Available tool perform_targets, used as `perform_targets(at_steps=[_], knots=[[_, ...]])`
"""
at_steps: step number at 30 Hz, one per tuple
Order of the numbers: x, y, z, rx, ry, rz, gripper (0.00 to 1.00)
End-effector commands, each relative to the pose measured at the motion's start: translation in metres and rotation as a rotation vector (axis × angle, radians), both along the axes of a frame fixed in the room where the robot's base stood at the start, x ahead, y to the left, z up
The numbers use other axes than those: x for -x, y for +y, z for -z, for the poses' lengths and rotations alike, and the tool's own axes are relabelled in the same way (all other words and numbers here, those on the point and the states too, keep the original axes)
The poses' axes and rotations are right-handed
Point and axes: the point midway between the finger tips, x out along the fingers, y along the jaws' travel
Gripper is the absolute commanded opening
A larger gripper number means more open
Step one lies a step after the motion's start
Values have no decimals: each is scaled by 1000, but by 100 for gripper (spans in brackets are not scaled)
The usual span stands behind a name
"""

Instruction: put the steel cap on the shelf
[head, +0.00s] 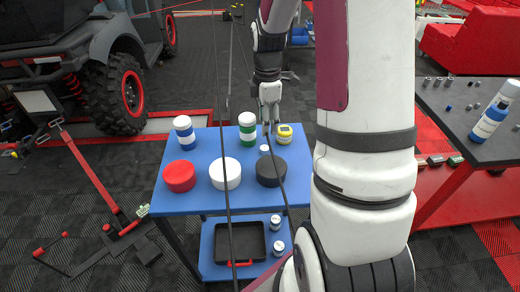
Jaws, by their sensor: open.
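My gripper (270,122) points down over the back right of the blue table (206,147), open, with its fingertips between the green-and-white canister and the yellow round item. A small pale metallic piece (264,149), which may be the steel cap, stands on the table just in front of the gripper; it is too small to be sure. The table's lower blue shelf (222,270) holds two silver cylindrical pieces, one at the back (275,222) and one in front (278,248). My arm hides the table's right side.
On the table are red (179,176), white (225,174) and black (271,171) round containers, a blue-and-white canister (186,132), a green-and-white canister (247,128) and a yellow item (284,134). A black tray (240,243) lies on the shelf. A dark bench (450,110) stands right.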

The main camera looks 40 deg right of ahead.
Motion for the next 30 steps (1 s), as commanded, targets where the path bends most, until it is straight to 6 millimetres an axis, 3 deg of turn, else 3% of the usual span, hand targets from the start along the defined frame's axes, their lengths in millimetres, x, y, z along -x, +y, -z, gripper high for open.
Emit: perform_targets(at_steps=[6,14,24,30], knots=[[0,1,39,-1,3,0,48],[0,1,57,-1,2,1,48],[-2,1,100,1,1,3,48],[-2,1,104,1,-1,2,48]])
